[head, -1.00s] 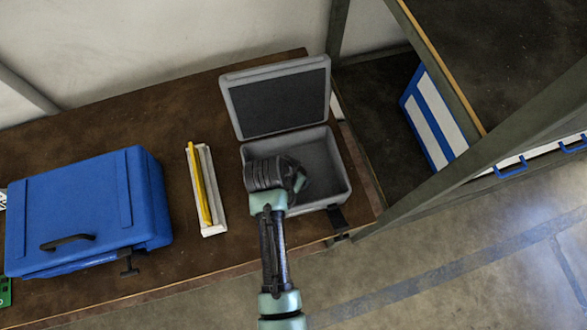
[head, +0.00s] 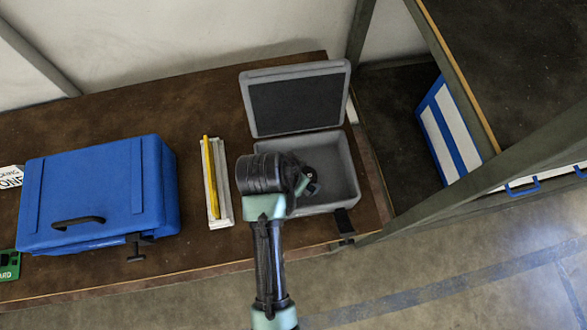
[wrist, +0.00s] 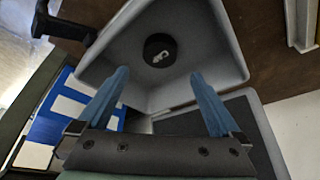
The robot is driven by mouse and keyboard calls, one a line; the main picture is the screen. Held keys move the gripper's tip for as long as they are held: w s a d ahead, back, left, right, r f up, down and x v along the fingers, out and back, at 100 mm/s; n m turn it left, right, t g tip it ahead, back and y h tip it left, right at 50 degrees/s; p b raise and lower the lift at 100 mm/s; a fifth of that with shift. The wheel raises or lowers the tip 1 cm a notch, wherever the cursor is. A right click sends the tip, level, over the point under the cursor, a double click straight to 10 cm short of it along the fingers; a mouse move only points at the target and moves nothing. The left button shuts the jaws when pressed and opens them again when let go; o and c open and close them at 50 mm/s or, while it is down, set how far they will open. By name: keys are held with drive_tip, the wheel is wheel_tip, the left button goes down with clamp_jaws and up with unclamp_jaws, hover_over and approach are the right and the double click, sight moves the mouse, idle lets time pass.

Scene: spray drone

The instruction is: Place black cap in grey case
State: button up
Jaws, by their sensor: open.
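The grey case (head: 352,178) stands open on the brown table, its lid with a dark lining (head: 297,103) tilted up at the back. In the wrist view, the black cap (wrist: 160,47) is a round dark piece with a small light mark, lying on the floor of the grey case (wrist: 214,45). My gripper (wrist: 160,75) is open, its two blue fingers apart with nothing between them. The cap shows beyond the fingertips, apart from them. In the head view, my wrist covers the left part of the case, and I cannot clearly make out the cap there.
A blue case (head: 95,190) with a black handle stands at the left. A white tray (head: 224,208) with a yellow stick (head: 210,175) lies between it and the grey case. A green-grey frame post (head: 470,195) and a blue-and-white box (head: 448,130) are at the right.

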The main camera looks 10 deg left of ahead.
drive_tip(key=w+r+n+t+y, duration=0.1)
drive_tip(key=w+r+t, duration=0.35)
drive_tip(key=r, duration=0.65)
drive_tip(key=w+r+n+t, duration=0.1)
drive_tip(key=w+r+t, duration=0.3)
drive_tip(key=r, duration=0.7)
drive_tip(key=w+r+n+t+y, duration=0.1)
drive_tip(key=w+r+t, duration=0.1)
drive_tip(key=w+r, duration=0.65)
drive_tip(key=s+r+n+t, duration=0.1)
drive_tip(key=s+r+t, duration=0.15)
drive_tip(key=r, duration=0.75)
drive_tip(key=s+r+t, duration=0.2)
drive_tip(key=r+t, duration=0.1)
drive_tip(key=r, duration=0.6)
drive_tip(key=s+d+r+n+t, duration=0.1)
drive_tip(key=s+r+t, duration=0.2)
drive_tip(key=r, duration=0.6)
drive_tip(key=s+d+r+t, duration=0.1)
drive_tip(key=s+r+t, duration=0.3)
drive_tip(key=s+r, duration=0.4)
drive_tip(key=shift+r+n, duration=0.4)
drive_tip(key=shift+r, duration=0.1)
drive_tip(key=shift+a, duration=0.1)
